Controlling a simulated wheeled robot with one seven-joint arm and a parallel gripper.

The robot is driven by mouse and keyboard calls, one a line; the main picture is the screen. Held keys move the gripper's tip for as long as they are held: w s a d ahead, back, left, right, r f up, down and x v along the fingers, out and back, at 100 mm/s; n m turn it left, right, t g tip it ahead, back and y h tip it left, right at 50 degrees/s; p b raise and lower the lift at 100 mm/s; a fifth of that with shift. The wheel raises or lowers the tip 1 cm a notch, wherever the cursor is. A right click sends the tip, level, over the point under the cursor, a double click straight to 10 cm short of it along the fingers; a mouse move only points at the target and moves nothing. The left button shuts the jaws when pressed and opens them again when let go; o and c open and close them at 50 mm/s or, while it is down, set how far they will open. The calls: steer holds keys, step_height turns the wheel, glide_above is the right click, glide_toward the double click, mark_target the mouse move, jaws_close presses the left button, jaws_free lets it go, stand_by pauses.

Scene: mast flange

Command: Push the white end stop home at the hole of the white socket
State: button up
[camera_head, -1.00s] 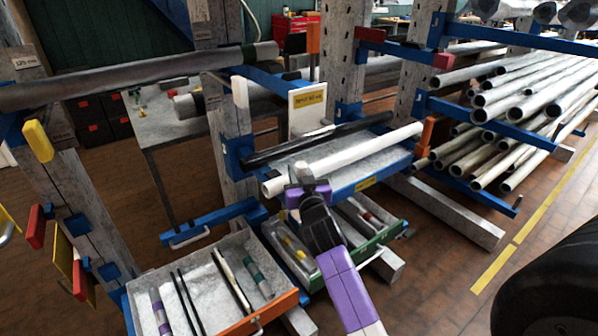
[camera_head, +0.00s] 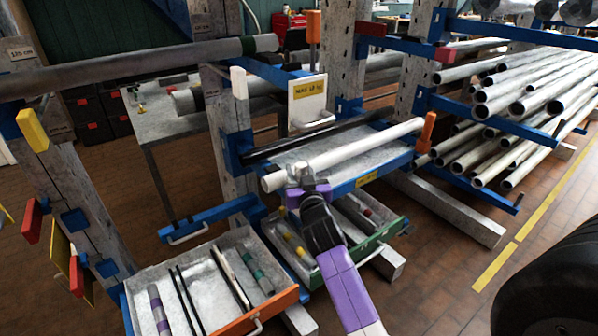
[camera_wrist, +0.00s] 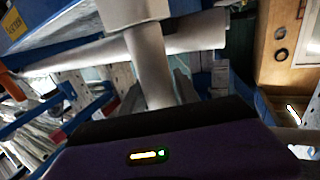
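In the wrist view the white end stop (camera_wrist: 154,68) is a pale round post between the fingers of my gripper (camera_wrist: 156,95), which is shut on it. The post runs from the fingers to a pale block at the top edge, which looks like the white socket (camera_wrist: 136,12). The post's far end meets this block; its hole is hidden, so I cannot tell how deep the post sits. In the head view my gripper (camera_head: 302,182) is in front of the white tube near its left end and hides the socket.
The white tube (camera_head: 350,152) lies close behind the post, on the blue rack shelf. An orange stop (camera_head: 428,128) stands at the shelf's right end. Below are an orange-fronted drawer (camera_head: 262,312) and a green-fronted drawer (camera_head: 368,247). Another white upright piece (camera_head: 239,83) stands farther back.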

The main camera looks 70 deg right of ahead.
steer(key=shift+o, duration=1)
steer(key=b+v, duration=0.1)
steer(key=v, duration=0.7)
steer(key=shift+d, duration=0.1)
